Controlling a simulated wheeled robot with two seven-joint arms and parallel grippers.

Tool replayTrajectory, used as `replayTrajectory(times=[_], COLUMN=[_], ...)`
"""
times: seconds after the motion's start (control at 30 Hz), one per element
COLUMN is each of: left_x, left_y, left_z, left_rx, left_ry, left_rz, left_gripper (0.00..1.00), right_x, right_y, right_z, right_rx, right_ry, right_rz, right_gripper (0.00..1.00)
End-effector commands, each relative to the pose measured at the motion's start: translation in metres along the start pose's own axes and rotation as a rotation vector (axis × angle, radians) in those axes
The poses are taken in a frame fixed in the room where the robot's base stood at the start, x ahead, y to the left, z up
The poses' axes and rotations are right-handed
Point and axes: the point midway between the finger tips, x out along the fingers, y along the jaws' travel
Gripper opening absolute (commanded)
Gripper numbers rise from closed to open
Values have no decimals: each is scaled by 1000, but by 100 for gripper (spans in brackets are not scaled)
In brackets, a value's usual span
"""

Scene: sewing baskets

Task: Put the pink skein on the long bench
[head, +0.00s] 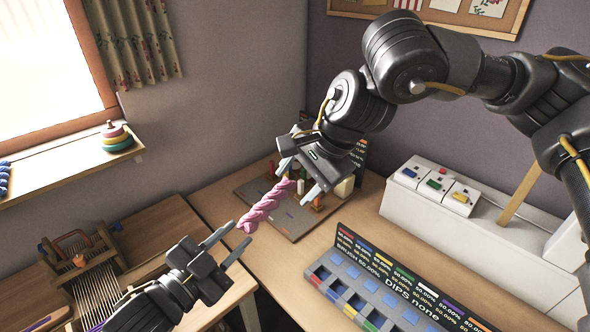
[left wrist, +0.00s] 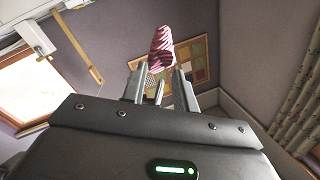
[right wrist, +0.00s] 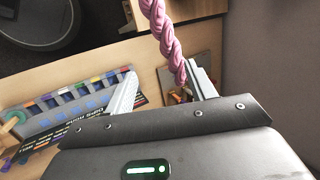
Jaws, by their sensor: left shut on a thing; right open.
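The pink skein (head: 265,207) is a twisted length of yarn held in the air, slanting up to the right in the head view. My left gripper (head: 236,237) is shut on its lower end; the held end also shows in the left wrist view (left wrist: 162,48). My right gripper (head: 299,180) is open, with its fingers near the skein's upper end. In the right wrist view the skein (right wrist: 163,30) reaches down between the fingers, close to the right-hand one; I cannot tell if they touch. The long wooden bench (head: 262,262) lies below and to the right.
A rack of coloured compartments with a lettered board (head: 370,290) stands on the bench. A grey board with small items (head: 250,192) is at its back corner. A white ledge (head: 400,205) runs behind. A loom (head: 95,290) sits on the left table. Bare wood shows between board and rack.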

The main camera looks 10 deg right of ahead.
Motion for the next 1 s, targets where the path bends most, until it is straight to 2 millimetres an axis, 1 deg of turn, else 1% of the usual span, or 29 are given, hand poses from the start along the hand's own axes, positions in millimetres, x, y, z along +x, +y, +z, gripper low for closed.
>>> replayTrajectory(times=[0.03,0.07,0.2,0.33,0.43,0.57,0.8,1.0], left_x=[0,0,0,0,0,0,0,0], left_y=[0,0,0,0,0,0,0,0], left_z=[0,0,0,0,0,0,0,0], left_rx=[0,0,0,0,0,0,0,0], left_ry=[0,0,0,0,0,0,0,0], left_rz=[0,0,-1,-1,-1,-1,-1,-1], left_gripper=[7,7,7,7,7,7,7,7], right_x=[-8,-12,-21,-22,-17,-1,45,77], right_y=[-5,-7,-11,-12,-12,-12,-12,-14], right_z=[4,6,12,13,13,12,11,10], right_rx=[-69,-104,-197,-213,-211,-208,-207,-206], right_ry=[12,18,32,34,33,32,31,32], right_rz=[-11,-15,-22,-22,-22,-19,-19,-21], right_gripper=[55,55,55,55,55,55,55,55])
